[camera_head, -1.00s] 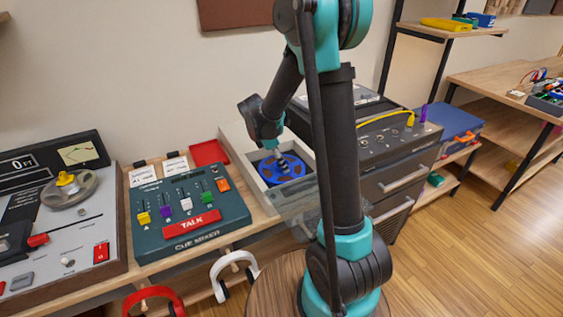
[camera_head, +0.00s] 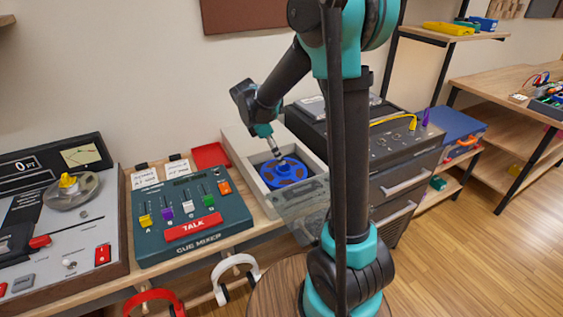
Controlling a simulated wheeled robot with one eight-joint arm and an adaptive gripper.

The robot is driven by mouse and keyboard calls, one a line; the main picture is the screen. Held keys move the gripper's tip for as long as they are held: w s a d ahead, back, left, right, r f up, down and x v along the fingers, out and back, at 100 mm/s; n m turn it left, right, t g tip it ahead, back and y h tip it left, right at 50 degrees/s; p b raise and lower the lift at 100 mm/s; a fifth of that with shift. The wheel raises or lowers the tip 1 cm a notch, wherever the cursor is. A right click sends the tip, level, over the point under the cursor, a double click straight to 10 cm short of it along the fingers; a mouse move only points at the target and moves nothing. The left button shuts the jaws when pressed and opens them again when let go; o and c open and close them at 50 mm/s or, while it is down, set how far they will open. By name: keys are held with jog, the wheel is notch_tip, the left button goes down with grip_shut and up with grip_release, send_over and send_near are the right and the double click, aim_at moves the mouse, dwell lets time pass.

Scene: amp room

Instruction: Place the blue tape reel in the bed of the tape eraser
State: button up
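The blue tape reel (camera_head: 272,181) lies inside the white-rimmed recessed bed of the tape eraser (camera_head: 243,151), on the bench behind my arm. It looks about flat. My gripper (camera_head: 281,162) points down at the reel's middle, with its tip at or just above the hub. The tips are too small to show whether they are apart or touch the reel. A clear, greyish lid or panel (camera_head: 299,208) stands at the eraser's front edge.
The green cue mixer (camera_head: 188,215) and a red tray (camera_head: 210,156) are left of the eraser. A dark equipment cabinet (camera_head: 400,160) with a yellow cable stands close on the right. White headphones (camera_head: 235,272) hang below the bench front.

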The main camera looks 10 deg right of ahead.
jog(key=shift+v, duration=2.75)
jog(key=shift+c, duration=0.3)
